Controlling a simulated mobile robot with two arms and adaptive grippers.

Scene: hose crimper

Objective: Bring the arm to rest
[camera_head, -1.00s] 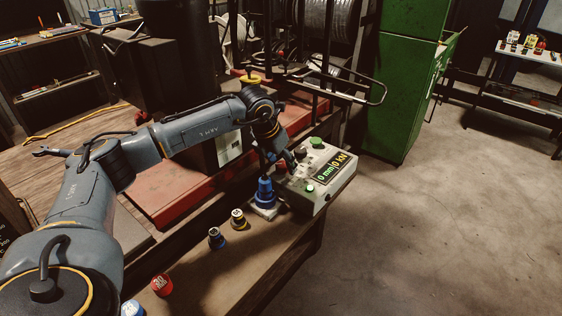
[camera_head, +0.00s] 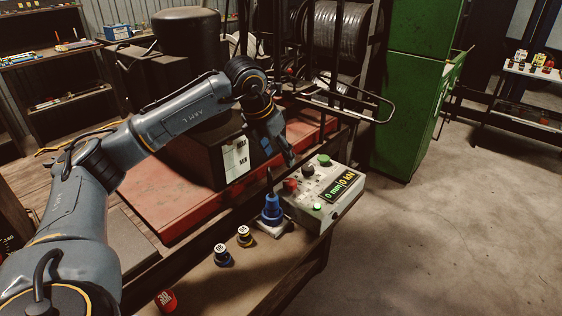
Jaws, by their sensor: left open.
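My left arm comes in from the left and reaches over the workbench. Its left gripper (camera_head: 285,160) points down, above and a little left of the grey control box (camera_head: 322,195), and appears apart from it. The gripper is open, and I see nothing between its fingers. My right gripper is not in view.
A blue-banded die (camera_head: 222,254), a yellow-banded die (camera_head: 244,236) and a red die (camera_head: 166,300) stand along the bench front. A red base plate (camera_head: 165,205) carries the dark machine. A green cabinet (camera_head: 412,100) stands behind. The concrete floor at right is clear.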

